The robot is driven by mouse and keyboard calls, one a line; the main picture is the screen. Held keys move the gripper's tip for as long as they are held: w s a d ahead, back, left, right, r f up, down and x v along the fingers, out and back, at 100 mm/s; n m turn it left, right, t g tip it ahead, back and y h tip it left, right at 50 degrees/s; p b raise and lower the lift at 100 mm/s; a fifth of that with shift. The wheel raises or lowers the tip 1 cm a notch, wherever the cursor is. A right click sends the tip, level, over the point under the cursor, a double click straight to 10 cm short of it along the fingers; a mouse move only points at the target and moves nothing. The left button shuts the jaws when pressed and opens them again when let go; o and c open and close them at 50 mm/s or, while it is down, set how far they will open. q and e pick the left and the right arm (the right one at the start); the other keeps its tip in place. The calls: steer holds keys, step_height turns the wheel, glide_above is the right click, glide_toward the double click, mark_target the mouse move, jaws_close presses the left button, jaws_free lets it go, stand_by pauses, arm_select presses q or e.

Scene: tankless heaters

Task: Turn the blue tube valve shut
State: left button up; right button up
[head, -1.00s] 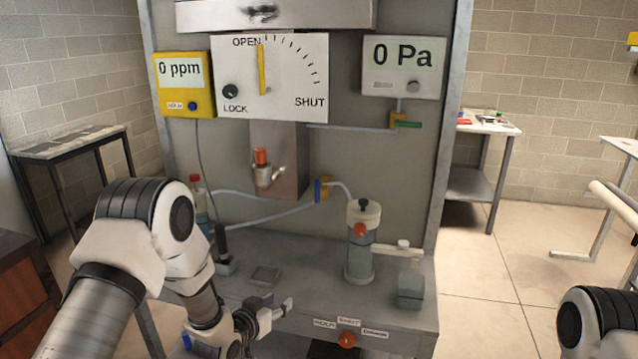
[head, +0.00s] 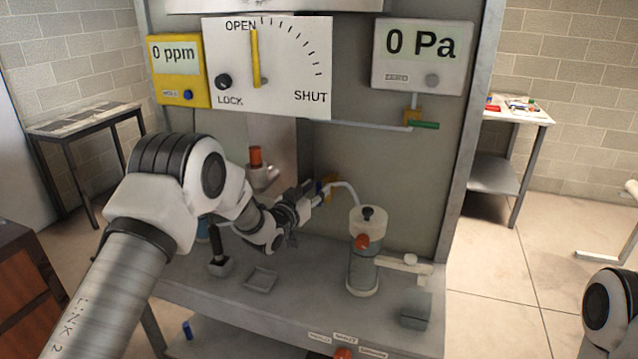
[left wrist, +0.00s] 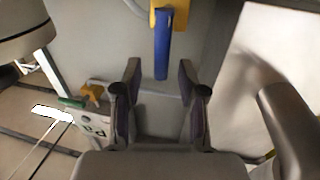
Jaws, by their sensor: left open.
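The blue valve handle (left wrist: 163,45) hangs from a yellow valve body (left wrist: 170,12) at the top of the left wrist view. It points down, and its lower end shows between my fingertips in that picture. My left gripper (left wrist: 159,78) is open and empty; I cannot tell whether it touches the handle. In the head view my left gripper (head: 314,196) is at the tube valve, whose yellow body (head: 327,183) shows just behind it. The blue handle is mostly hidden there. My right gripper is out of the picture.
A pale tube (head: 350,190) runs from the valve to a clear canister (head: 364,255). Left of the gripper is a cup fitting with an orange top (head: 255,157). A dial (head: 268,70) has its yellow pointer near OPEN.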

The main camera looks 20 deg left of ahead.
mark_target(317, 191)
arm_select(q)
steer(key=w, duration=0.2)
steer(key=f, duration=0.1)
steer(key=shift+w+d, duration=0.3)
steer(key=shift+w, duration=0.1)
steer(key=shift+s+a+r, duration=0.1)
steer(key=shift+s+r, duration=0.05)
steer(key=shift+s, duration=0.1)
steer(key=shift+s+r, duration=0.15)
steer(key=shift+c, duration=1.3)
jaws_close()
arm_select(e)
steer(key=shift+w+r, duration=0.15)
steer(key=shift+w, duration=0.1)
